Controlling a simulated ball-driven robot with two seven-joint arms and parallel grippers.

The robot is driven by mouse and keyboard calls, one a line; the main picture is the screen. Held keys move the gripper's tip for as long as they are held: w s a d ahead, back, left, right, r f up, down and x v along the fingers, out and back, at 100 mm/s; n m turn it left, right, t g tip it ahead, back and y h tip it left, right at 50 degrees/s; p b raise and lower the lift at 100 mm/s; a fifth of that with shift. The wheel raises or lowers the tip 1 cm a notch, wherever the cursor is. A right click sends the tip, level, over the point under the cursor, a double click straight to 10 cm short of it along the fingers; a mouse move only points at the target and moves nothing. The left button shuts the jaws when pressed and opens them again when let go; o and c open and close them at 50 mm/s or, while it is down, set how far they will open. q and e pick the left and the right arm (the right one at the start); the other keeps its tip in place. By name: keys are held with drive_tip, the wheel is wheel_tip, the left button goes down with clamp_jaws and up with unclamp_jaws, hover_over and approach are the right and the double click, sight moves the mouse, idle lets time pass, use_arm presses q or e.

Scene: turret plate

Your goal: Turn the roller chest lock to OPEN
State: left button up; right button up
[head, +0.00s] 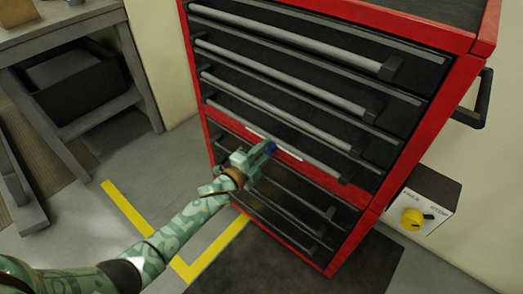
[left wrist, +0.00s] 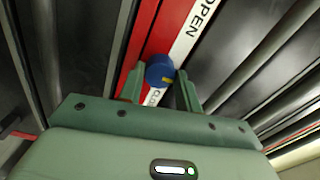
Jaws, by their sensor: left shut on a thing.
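The red roller chest (head: 377,200) with dark drawers fills the middle of the head view. The knob (head: 270,148) is partly hidden in the head view. My right gripper is not in view.
Long drawer handles (head: 280,88) stick out above and below the lock. A box with a yellow dial (head: 412,219) is on the wall at right. A workbench (head: 62,32) with a dark bin (head: 75,92) stands at left. Yellow floor tape (head: 128,206) marks the floor.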

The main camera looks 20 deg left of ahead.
use_arm(q)
drive_tip(key=shift+w+d+r+n+p, duration=0.15)
drive_tip(key=shift+n+p, duration=0.3)
drive_tip(key=shift+n, duration=1)
drive_tip(key=shift+s+a+r+n+p, duration=0.15)
drive_tip(key=shift+n+p, duration=0.25)
drive_tip(key=shift+n, duration=1)
drive_tip(key=shift+w+d+r+n+p, duration=0.15)
drive_tip(key=shift+n+p, duration=0.3)
drive_tip(key=shift+n, duration=1)
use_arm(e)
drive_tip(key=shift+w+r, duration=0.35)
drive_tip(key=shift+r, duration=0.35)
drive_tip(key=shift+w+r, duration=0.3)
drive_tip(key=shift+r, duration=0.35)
use_arm(q)
drive_tip(key=o, duration=0.9)
drive_tip(key=shift+o, duration=0.5)
drive_tip(key=shift+f, duration=0.1)
drive_tip(key=shift+f, duration=0.1)
